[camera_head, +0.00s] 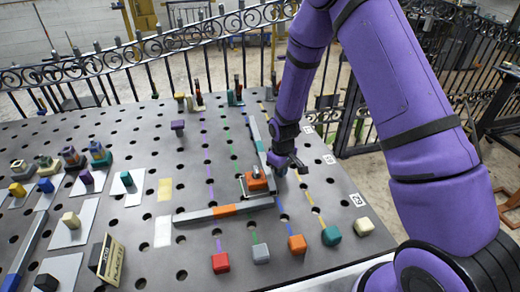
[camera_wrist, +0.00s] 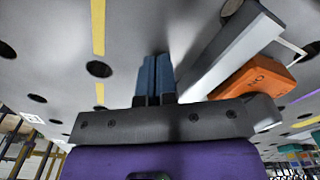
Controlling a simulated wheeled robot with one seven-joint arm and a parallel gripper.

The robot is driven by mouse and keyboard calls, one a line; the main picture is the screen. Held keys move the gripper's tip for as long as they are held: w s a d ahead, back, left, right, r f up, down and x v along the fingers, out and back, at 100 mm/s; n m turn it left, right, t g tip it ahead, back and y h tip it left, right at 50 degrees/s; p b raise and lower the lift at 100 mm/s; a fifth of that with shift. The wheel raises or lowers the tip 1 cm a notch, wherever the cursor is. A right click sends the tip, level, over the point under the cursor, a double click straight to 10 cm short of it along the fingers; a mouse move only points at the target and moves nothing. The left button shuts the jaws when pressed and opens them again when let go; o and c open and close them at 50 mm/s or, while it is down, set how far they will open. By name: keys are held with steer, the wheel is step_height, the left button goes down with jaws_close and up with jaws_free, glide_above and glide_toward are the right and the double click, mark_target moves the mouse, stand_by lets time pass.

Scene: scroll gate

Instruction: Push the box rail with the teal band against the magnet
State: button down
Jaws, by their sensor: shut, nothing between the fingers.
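A grey rail (camera_head: 257,136) runs from the back toward the middle of the perforated table, just left of my gripper. A grey rail also shows in the wrist view (camera_wrist: 232,48), right of my fingers. An orange block (camera_head: 257,184) with a grey top stands beside the rail's near end; an orange lettered block also shows in the wrist view (camera_wrist: 256,77). I cannot tell which part is the magnet. My gripper (camera_head: 302,168) is shut and empty, low over the table; its blue-grey fingers (camera_wrist: 155,72) are together.
A second grey rail with an orange band (camera_head: 224,210) lies across the table in front of the orange block. Red (camera_head: 220,262), grey (camera_head: 261,253), orange (camera_head: 297,244) and teal (camera_head: 331,236) blocks line the front edge. A PLACE sign (camera_head: 109,260) stands at left. Railings enclose the back.

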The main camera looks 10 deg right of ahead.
steer(key=shift+a, duration=0.2)
stand_by(0.5)
steer(key=shift+a, duration=0.75)
steer(key=shift+d, duration=0.1)
steer(key=shift+d, duration=1.2)
steer(key=shift+r, duration=0.1)
step_height(320, 180, up, 8)
stand_by(0.5)
